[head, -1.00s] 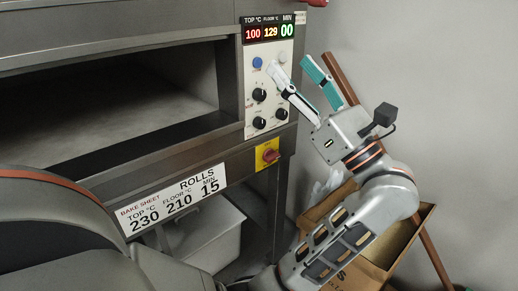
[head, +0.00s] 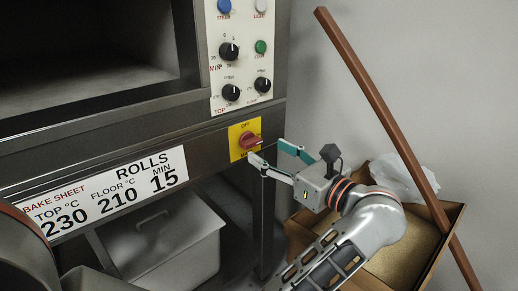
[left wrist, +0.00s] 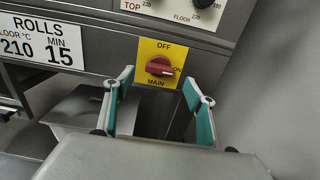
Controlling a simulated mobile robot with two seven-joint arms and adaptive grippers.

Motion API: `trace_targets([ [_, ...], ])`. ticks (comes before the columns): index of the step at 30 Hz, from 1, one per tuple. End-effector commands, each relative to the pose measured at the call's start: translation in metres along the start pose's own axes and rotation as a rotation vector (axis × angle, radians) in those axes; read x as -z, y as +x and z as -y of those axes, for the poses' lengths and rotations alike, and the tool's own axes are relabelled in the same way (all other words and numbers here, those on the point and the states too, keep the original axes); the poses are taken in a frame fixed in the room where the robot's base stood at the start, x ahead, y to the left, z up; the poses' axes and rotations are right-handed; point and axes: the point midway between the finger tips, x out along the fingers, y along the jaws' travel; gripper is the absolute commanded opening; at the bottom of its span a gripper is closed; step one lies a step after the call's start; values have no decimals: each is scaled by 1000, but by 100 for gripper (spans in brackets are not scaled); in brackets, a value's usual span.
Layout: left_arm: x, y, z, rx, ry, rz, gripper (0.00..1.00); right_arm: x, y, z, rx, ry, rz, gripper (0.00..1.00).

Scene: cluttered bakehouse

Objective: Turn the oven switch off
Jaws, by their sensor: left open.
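The oven switch is a red knob (head: 249,141) on a yellow plate (head: 236,130) low on the oven front. The left wrist view shows the knob (left wrist: 160,67) with its pale-marked end to the right, by ON; OFF is at the top of the plate and MAIN below. My left gripper (head: 267,151) is open and empty, just to the lower right of the knob. In the left wrist view its fingertips (left wrist: 158,77) stand either side of the knob, apparently short of it; contact cannot be told. My right gripper is not in view.
Above the switch is a white control panel (head: 227,66) with black dials and coloured buttons. A brown pole (head: 375,110) leans at the right by a cardboard box (head: 455,215). A grey lidded bin (head: 165,240) stands under the oven.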

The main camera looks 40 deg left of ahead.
Motion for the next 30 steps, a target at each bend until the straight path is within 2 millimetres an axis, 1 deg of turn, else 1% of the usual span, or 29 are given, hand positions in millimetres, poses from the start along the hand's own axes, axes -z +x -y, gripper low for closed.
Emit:
trace_targets([
  [1,2,9,0,-2,1,3,56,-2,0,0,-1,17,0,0],
  [6,2,36,-1,-1,2,4,56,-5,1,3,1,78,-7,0],
  [12,1,56,0,0,3,4,56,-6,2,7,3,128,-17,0],
  [16,0,60,0,1,2,2,56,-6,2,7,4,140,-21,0],
  [23,-1,61,0,1,1,2,56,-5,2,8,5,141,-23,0],
  [24,-1,61,0,1,1,2,45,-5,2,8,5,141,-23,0],
  [26,-1,61,0,1,2,2,30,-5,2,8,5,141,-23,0],
  [27,-1,61,0,1,2,2,19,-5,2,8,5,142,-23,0],
  [28,-1,61,0,1,2,2,17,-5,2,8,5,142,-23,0],
  [30,-1,61,0,1,2,2,17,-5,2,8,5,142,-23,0],
])
